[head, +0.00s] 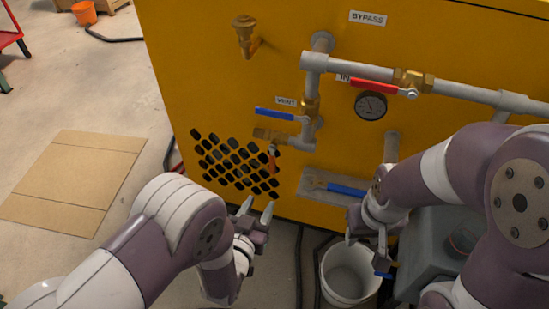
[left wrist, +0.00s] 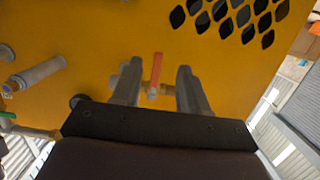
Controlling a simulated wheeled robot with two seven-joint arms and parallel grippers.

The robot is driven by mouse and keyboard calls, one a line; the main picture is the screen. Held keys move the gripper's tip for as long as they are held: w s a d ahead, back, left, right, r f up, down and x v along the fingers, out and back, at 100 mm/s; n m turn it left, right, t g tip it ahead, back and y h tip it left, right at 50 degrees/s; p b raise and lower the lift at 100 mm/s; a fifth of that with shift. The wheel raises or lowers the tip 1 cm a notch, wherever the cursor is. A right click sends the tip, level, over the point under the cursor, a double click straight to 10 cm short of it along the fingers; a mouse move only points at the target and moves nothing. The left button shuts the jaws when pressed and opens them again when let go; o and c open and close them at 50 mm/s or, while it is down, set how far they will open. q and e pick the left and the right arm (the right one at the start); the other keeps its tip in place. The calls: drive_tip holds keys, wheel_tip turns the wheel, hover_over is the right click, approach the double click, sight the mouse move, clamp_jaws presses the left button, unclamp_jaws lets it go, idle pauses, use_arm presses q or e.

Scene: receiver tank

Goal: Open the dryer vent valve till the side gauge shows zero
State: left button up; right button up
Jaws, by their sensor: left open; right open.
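In the left wrist view, an orange handle (left wrist: 156,68) shows beyond and between the open fingers (left wrist: 155,88). My right gripper (head: 367,240) is open above a white bucket.
A red lever (head: 375,87) is on the upper pipe. Another blue lever (head: 345,189) lies over a grey plate. The white bucket (head: 345,295) stands on the floor beside a grey box (head: 430,240). A perforated grille (head: 225,160) is left of the fitting. Cardboard (head: 75,180) lies on the left floor.

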sight(272, 164)
use_arm(q)
drive_tip(key=w+d+r+b, duration=0.1)
drive_tip(key=w, duration=0.3)
drive_tip(key=w+d+r+t+b, duration=0.1)
drive_tip(key=w+b, duration=0.1)
drive_tip(key=w, duration=0.2)
drive_tip(key=w+d+r+t+b, duration=0.1)
drive_tip(key=w, duration=0.3)
drive_tip(key=shift+w+d+r+h, duration=0.1)
drive_tip(key=shift+d+r+h, duration=0.2)
drive_tip(key=shift+d+r, duration=0.1)
drive_tip(key=shift+w+d, duration=0.1)
drive_tip(key=shift+w, duration=0.15)
drive_tip(key=shift+c, duration=0.3)
clamp_jaws()
